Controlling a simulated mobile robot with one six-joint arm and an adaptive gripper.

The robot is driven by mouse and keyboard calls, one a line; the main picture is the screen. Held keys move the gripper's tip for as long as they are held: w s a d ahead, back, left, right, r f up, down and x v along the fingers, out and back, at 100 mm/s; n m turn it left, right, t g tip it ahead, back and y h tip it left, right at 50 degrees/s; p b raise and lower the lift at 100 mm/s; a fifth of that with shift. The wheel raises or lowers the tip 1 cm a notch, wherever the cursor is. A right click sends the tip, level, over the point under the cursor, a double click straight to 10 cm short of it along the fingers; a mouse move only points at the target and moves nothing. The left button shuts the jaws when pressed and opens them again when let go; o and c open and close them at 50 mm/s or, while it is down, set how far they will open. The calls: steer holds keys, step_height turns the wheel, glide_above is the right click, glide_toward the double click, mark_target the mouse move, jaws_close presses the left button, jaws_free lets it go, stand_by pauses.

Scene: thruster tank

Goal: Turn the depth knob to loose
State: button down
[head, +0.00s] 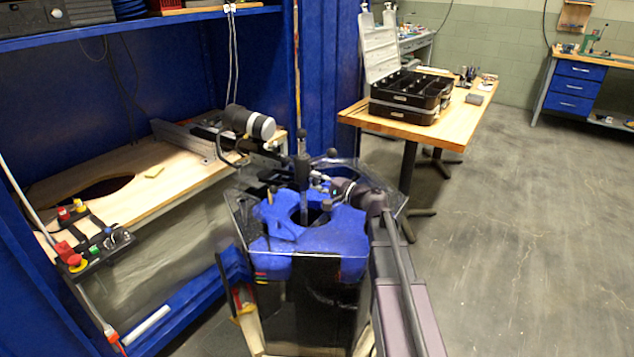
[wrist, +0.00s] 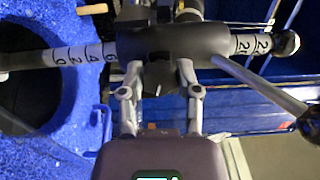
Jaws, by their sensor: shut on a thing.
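The thruster tank (head: 312,240) stands in the middle of the head view, with a blue top and clear panels. A dark upright rod (head: 302,170) rises from it. My gripper (head: 318,182) reaches it from the right, small and partly hidden among the fittings. In the wrist view, a dark clamp body (wrist: 160,42) sits around a light rod with number marks (wrist: 75,55). My gripper (wrist: 160,75) has a finger on each side of the small dark depth knob (wrist: 159,78) below this body and is shut on it. The knob's loose or tight setting cannot be read.
A workbench (head: 110,195) with a control box (head: 92,245) is at the left. An open black case (head: 410,95) stands on a wooden table (head: 455,125) behind. A bare metal rod (wrist: 265,85) slants close to my right finger. The floor at right is clear.

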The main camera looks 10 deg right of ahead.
steer(key=n, duration=0.5)
steer(key=shift+n, duration=0.4)
steer(key=shift+c, duration=1.5)
jaws_free()
steer(key=shift+v, duration=6)
